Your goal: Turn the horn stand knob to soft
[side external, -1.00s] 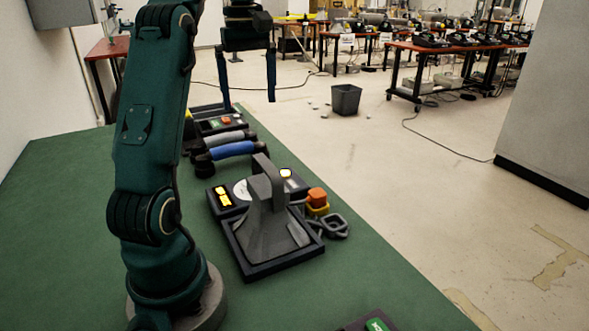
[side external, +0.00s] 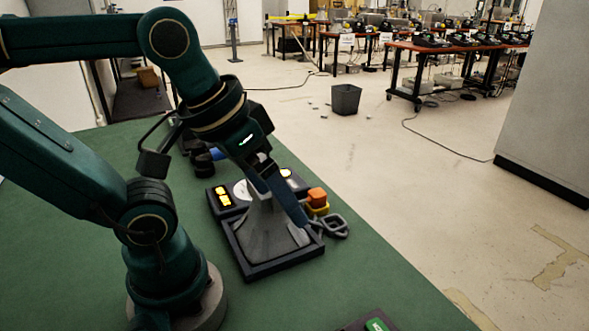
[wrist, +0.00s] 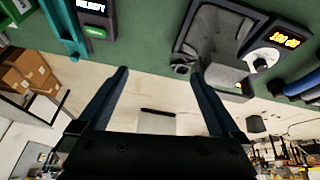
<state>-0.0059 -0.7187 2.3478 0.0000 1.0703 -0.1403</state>
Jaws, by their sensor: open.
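The horn stand (side external: 265,238) is a grey upright form on a dark square base, in the middle of the side view. A pale round dial (side external: 241,189) shows partly at its back, beside lit yellow readouts (side external: 222,197). My gripper (wrist: 160,74) is open and empty, fingers spread. In the side view a finger passes in front of the stand, hiding its upper part. The stand lies beyond the right finger in the wrist view. I cannot tell whether they touch.
Orange and yellow blocks (side external: 317,202) and grey chain-like links (side external: 335,225) sit right of the stand. Handset-like pieces (side external: 205,155) lie behind. A green-labelled device (side external: 375,323) is at the front edge. The mat (side external: 350,270) between is clear.

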